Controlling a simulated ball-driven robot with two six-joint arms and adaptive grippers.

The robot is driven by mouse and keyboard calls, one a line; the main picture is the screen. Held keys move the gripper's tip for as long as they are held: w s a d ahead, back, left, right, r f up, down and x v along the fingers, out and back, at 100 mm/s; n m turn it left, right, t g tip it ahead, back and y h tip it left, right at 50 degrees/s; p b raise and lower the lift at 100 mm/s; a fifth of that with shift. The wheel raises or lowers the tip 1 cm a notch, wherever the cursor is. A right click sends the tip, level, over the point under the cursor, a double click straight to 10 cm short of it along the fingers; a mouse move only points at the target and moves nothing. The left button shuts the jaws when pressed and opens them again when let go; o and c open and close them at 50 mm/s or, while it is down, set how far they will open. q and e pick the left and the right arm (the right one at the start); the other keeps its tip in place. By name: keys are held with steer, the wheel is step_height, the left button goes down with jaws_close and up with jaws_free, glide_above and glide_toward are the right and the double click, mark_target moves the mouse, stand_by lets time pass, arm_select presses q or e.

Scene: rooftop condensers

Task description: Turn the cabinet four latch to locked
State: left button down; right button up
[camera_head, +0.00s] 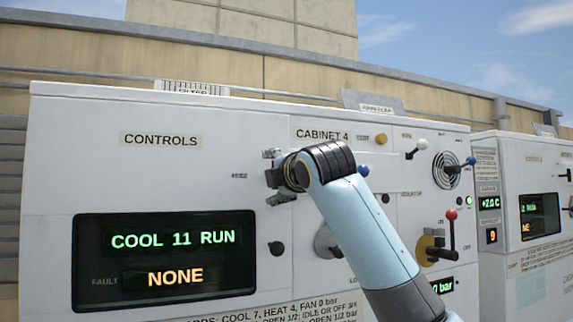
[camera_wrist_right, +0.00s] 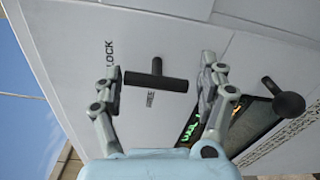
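The cabinet four latch (camera_wrist_right: 155,80) is a dark T-shaped handle in the right wrist view. My right gripper (camera_wrist_right: 160,73) is open, with one finger on each side of the handle and gaps between. In the head view my right gripper (camera_head: 272,178) is in front of the white cabinet (camera_head: 110,180), below the CABINET 4 sign (camera_head: 322,134). There it hides the latch. My left gripper is not in view.
A display (camera_head: 165,262) reads COOL 11 RUN and NONE. A black knob (camera_head: 277,248) sits below my gripper and shows in the wrist view too (camera_wrist_right: 285,100). A red-tipped lever (camera_head: 451,230) and white-tipped lever (camera_head: 420,146) stick out at the right. A second cabinet (camera_head: 495,275) stands beyond.

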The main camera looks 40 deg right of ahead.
steer(key=shift+o, duration=0.7)
steer(key=shift+f, duration=0.25)
steer(key=shift+w+a+r, duration=0.1)
steer(key=shift+r, duration=0.05)
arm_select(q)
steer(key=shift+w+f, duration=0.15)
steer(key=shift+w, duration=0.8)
arm_select(e)
steer(key=v, duration=0.7)
steer(key=shift+s, duration=0.4)
